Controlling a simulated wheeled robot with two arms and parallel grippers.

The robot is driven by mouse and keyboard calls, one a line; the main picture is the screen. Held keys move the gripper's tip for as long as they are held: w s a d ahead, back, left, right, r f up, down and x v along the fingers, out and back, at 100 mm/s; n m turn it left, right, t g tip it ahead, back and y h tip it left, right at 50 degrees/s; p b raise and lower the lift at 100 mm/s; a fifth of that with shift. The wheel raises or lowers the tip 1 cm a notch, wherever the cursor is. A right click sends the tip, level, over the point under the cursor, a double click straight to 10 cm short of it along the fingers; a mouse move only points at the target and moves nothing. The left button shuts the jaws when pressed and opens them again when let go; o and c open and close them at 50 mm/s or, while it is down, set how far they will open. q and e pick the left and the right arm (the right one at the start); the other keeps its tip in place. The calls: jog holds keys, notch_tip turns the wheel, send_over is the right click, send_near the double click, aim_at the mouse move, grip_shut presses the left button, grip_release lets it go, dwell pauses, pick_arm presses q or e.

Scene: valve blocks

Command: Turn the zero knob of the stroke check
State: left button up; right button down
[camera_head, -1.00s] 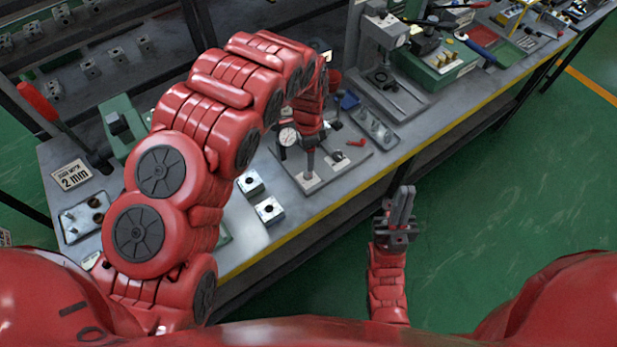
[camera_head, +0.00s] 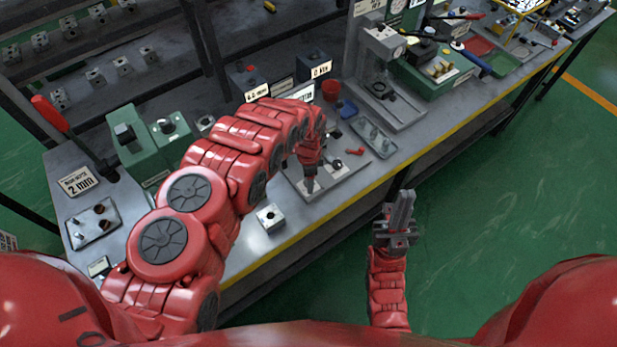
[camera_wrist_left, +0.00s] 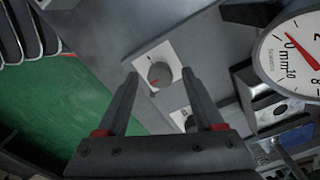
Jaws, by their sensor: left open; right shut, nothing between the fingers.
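The zero knob (camera_wrist_left: 160,74) is a round grey knob with a red mark, on a white square plate. In the left wrist view it appears between the two fingertips of my open left gripper (camera_wrist_left: 160,76); I cannot tell how far below them it lies. The dial gauge (camera_wrist_left: 296,52), white with a red needle, is at the right of that view. In the head view my left gripper (camera_head: 311,185) points down over the fixture's grey base plate (camera_head: 350,180); my arm hides the gauge there. My right gripper (camera_head: 402,208) is shut and empty, in front of the bench.
A metal block (camera_head: 270,218) sits near the bench's yellow front edge. A grey press stand (camera_head: 385,75) is at the back right. Green floor lies in front.

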pick_arm(q)
grip_shut()
jog(key=shift+m, duration=0.3)
jog(key=shift+a+m+b, duration=0.1)
jog(key=shift+m+b, duration=0.5)
jog(key=shift+m, duration=0.3)
jog(key=m+b, duration=0.1)
jog(key=m, duration=0.3)
jog(key=shift+w+r+m+b, duration=0.1)
jog(key=shift+m+b, duration=0.4)
jog(key=shift+m, duration=1.1)
grip_release()
